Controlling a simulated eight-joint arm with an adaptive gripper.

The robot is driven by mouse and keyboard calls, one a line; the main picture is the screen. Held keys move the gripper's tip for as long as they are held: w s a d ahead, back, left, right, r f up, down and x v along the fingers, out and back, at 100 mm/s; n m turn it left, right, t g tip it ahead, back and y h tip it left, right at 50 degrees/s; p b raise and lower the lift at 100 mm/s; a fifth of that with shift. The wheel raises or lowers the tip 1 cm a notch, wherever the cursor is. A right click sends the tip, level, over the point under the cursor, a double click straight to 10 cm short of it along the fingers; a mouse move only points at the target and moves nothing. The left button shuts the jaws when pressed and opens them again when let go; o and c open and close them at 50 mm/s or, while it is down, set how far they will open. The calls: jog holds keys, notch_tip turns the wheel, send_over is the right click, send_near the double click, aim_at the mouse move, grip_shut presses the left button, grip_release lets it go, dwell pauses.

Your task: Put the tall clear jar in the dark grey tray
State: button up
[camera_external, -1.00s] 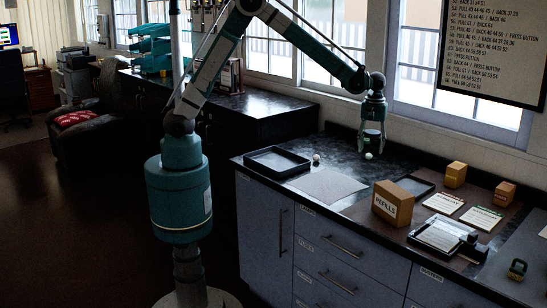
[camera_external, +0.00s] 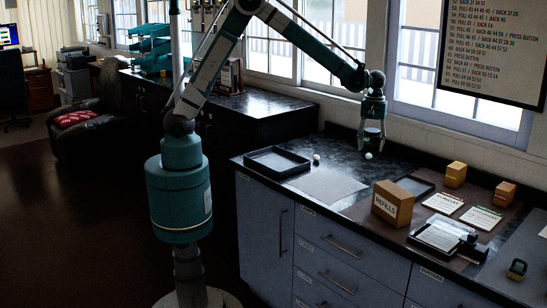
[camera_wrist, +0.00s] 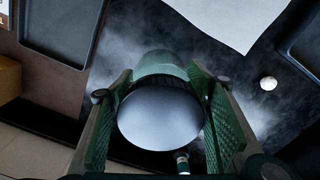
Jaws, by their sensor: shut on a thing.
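My gripper (camera_external: 371,138) is over the back of the counter, pointing down. A dark tray with a raised rim (camera_external: 277,162) is at the counter's left end. A second, flatter dark tray (camera_external: 415,184) lies right of my gripper, behind the refills box.
A white sheet (camera_external: 327,185) lies between the two trays. The refills box (camera_external: 393,203) stands at the front. Windows and a wall are close behind.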

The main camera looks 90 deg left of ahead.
jog(key=s+a+r, duration=0.2)
jog(key=s+a, duration=0.5)
jog(key=s, duration=0.4)
send_over(270, 160)
jog(key=f, duration=0.1)
jog(key=shift+d+f+p, duration=0.1)
jog(key=shift+d+p, duration=0.05)
jog(key=shift+p, duration=0.15)
jog(key=shift+f+b, duration=0.4)
jog(key=shift+f, duration=2.75)
jog(key=shift+f+b, duration=0.3)
jog(key=shift+f, duration=1.55)
jog(key=shift+f, duration=0.15)
